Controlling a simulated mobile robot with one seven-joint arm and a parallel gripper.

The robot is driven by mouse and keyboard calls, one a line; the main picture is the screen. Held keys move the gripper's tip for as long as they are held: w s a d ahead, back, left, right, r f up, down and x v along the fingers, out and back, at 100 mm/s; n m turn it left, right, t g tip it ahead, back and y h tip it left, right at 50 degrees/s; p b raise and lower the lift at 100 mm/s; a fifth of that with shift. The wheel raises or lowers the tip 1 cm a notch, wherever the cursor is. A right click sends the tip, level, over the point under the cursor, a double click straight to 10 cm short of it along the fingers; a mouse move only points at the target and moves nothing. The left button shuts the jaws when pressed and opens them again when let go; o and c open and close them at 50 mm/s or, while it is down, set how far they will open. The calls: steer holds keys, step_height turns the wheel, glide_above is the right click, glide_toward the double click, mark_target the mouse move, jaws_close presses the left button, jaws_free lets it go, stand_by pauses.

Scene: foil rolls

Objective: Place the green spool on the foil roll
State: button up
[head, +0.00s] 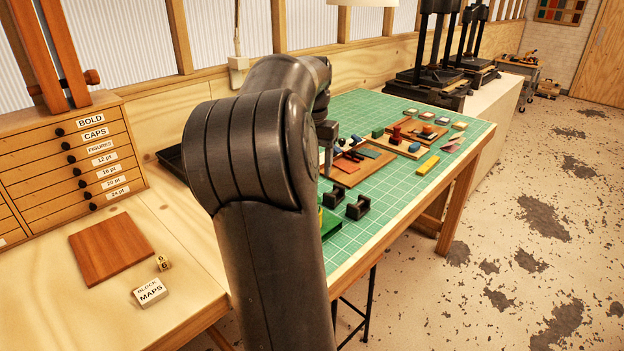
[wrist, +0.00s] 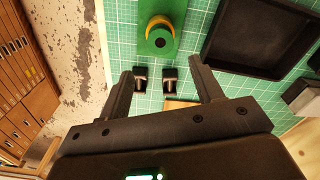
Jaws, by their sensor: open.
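In the wrist view a bright green round piece with a dark centre hole, which looks like the green spool (wrist: 160,41), sits at the top middle. A gold-yellow band, perhaps the foil roll (wrist: 159,20), shows directly behind it; whether the two are joined I cannot tell. Both are over a green base (wrist: 181,12). In the head view a green edge of that base (head: 331,222) shows beside my arm, which hides the rest. My gripper (wrist: 161,65) is open and empty, its fingers apart, with the spool beyond the fingertips.
Two black holders, left (wrist: 140,79) and right (wrist: 170,79), stand on the green mat between my fingers and the spool. A black tray (wrist: 207,47) lies to the right. In the head view wooden trays (head: 345,177) and a yellow block (head: 428,165) lie farther along the mat.

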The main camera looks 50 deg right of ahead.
steer(key=shift+a+r, duration=0.1)
steer(key=shift+r, duration=0.4)
steer(key=s+a+n+t, duration=0.3)
steer(key=a+n, duration=0.4)
steer(key=a, duration=1.5)
steer(key=s+a+f+n+t, duration=0.1)
steer(key=s+a+f+n, duration=0.1)
steer(key=s+a, duration=0.3)
steer(key=s+a+f+n+t, duration=0.1)
steer(key=s+a+f+n, duration=0.2)
steer(key=a, duration=0.7)
steer(key=shift+s+a+f+n+t, duration=0.15)
steer(key=shift+s+a+n+t, duration=0.15)
steer(key=shift+s+n, duration=0.65)
